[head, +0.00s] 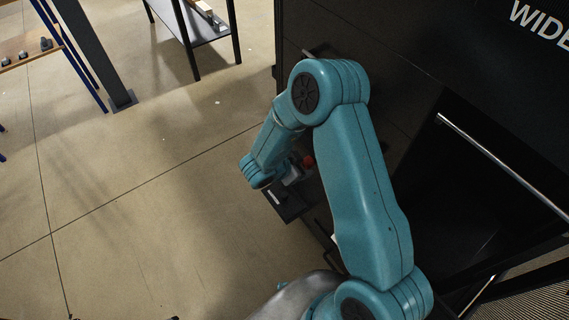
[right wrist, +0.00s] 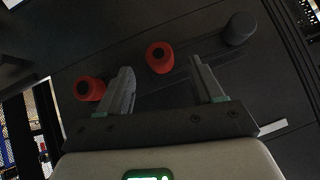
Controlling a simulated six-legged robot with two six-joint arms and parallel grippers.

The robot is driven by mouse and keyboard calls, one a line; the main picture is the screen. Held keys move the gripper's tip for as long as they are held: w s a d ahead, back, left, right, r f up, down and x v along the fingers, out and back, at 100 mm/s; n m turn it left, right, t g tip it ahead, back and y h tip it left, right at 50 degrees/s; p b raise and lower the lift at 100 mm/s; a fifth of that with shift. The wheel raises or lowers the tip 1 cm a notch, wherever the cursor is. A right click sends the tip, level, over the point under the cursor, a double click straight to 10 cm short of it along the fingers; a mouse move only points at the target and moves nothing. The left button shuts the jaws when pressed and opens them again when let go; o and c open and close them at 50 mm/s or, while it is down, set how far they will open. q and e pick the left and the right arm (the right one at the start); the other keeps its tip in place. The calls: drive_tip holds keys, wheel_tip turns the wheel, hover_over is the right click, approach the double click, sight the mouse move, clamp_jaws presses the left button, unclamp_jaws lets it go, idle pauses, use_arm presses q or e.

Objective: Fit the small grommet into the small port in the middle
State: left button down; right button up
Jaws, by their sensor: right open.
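Two red ring-shaped pieces with dark centres, which look like grommets, are in the right wrist view: one in the middle (right wrist: 159,57) and one at the left (right wrist: 88,89). A dark grey round piece (right wrist: 239,28) is at the upper right. I cannot tell which is the small grommet. My right gripper (right wrist: 161,77) is open, its fingers on either side of the middle red piece in the picture; I see no contact. In the head view my right gripper (head: 293,174) is mostly hidden by my arm, beside a red piece (head: 308,160). No port can be made out.
A tall black rack (head: 400,60) with a metal bar handle (head: 500,160) fills the right side. A dark shelf or tray (head: 285,205) juts out by the gripper. A table (head: 205,32) and a shelf unit (head: 30,55) stand farther back. The floor at left is clear.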

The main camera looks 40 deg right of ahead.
drive_tip(key=p+v, duration=0.1)
drive_tip(key=v, duration=1.2)
drive_tip(key=shift+r, duration=0.15)
drive_tip(key=s+d+f+n, duration=0.1)
drive_tip(key=s+d+f, duration=0.2)
drive_tip(key=d+f, duration=0.15)
drive_tip(key=a+f+n+t+y, duration=0.35)
drive_tip(key=a+f+n, duration=0.3)
drive_tip(key=f, duration=0.35)
drive_tip(key=s+a+f+n+g+y, duration=0.1)
drive_tip(key=s+a+n+g+y, duration=0.1)
drive_tip(key=s+a+n+y, duration=0.2)
drive_tip(key=s+a+f+n+g+y, duration=0.1)
drive_tip(key=s+a+n+y, duration=0.4)
drive_tip(key=a, duration=0.5)
drive_tip(key=shift+s+a+f+n+g+y, duration=0.25)
drive_tip(key=shift+s+f+n+g+y, duration=0.15)
drive_tip(key=shift+n, duration=0.55)
